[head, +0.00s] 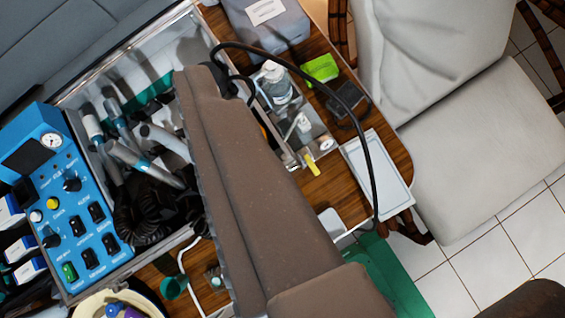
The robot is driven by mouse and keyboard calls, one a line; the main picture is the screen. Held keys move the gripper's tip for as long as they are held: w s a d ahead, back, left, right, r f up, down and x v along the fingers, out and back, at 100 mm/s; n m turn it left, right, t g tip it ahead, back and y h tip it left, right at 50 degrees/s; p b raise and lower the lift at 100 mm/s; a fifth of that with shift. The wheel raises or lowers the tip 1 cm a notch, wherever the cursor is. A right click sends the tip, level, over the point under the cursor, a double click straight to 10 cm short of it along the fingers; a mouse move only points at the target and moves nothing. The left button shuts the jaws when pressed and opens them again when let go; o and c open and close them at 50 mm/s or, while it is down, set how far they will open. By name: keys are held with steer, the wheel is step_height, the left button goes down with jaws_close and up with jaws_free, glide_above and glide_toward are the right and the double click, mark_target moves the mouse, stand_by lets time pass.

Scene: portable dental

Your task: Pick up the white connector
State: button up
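I cannot single out the white connector with certainty. A small white piece (331,223) shows at the edge of the wooden table, partly hidden behind the large brown-grey arm section. A thin white cable (183,262) curves at the lower left of that section, and its ends are not clear. The brown-grey section, likely part of my arm, crosses the middle and covers much of the table. My gripper's fingers do not show in this view.
A blue control unit (62,190) and an open metal case (78,95) with several handpieces stand at left. A clear bin (318,130) with bottles, a green item (320,69) and a white tray (362,160) sit on the wooden table (330,185). A pale chair (480,140) stands at right.

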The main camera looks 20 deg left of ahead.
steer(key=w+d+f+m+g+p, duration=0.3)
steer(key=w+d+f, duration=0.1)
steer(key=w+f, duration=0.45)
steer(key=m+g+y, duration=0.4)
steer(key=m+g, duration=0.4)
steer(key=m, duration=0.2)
glide_above(304, 119)
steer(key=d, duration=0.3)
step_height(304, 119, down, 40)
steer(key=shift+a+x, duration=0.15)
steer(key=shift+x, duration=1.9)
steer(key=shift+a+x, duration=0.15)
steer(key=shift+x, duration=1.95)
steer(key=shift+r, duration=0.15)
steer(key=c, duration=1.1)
